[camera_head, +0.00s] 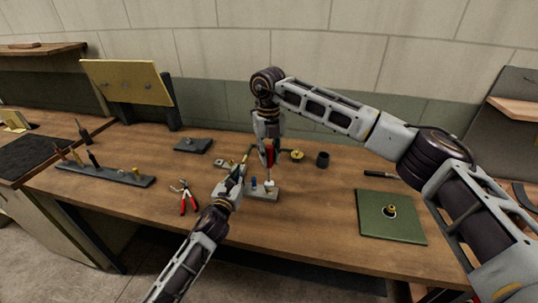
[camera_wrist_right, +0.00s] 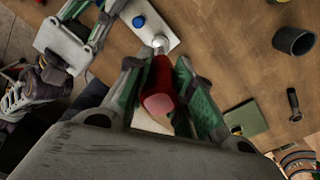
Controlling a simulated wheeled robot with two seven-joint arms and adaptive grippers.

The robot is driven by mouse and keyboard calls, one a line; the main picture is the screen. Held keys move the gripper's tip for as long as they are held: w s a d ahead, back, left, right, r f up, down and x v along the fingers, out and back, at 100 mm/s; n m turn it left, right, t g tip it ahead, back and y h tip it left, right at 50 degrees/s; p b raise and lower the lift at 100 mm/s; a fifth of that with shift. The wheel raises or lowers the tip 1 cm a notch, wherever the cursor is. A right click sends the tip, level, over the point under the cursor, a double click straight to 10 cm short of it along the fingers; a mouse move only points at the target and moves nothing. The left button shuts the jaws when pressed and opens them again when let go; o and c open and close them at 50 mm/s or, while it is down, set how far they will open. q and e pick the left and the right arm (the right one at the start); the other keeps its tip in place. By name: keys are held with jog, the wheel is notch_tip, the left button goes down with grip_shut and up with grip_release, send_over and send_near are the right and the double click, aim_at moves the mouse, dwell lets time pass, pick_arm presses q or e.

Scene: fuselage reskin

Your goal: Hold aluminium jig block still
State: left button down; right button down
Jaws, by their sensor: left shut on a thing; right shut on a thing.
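The aluminium jig block (camera_head: 262,195) is a flat pale grey bar lying near the table's front edge. It also shows in the right wrist view (camera_wrist_right: 155,37), with a blue piece (camera_wrist_right: 139,21) and a pale round piece (camera_wrist_right: 160,41) on it. My left gripper (camera_head: 241,176) is at the block's left end and shut on it; the exact contact is partly hidden. My right gripper (camera_wrist_right: 160,85) is shut on a red-handled tool (camera_wrist_right: 160,92). The tool stands roughly upright over the block, its lower end at the pale round piece; I cannot tell whether they touch.
Red-handled pliers (camera_head: 184,196) lie left of my left gripper. A dark tool rack (camera_head: 105,174) is at the left. A dark cup (camera_head: 322,159) stands behind the block. A green mat (camera_head: 390,228) with a brass piece lies at right. Table between block and mat is clear.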

jog(key=shift+f, duration=0.85)
dwell(0.7)
dwell(0.4)
jog(key=m, duration=0.8)
jog(key=shift+m, duration=0.3)
jog(key=m, duration=0.9)
jog(key=shift+n, duration=0.4)
dwell(0.7)
jog(key=shift+n, duration=1)
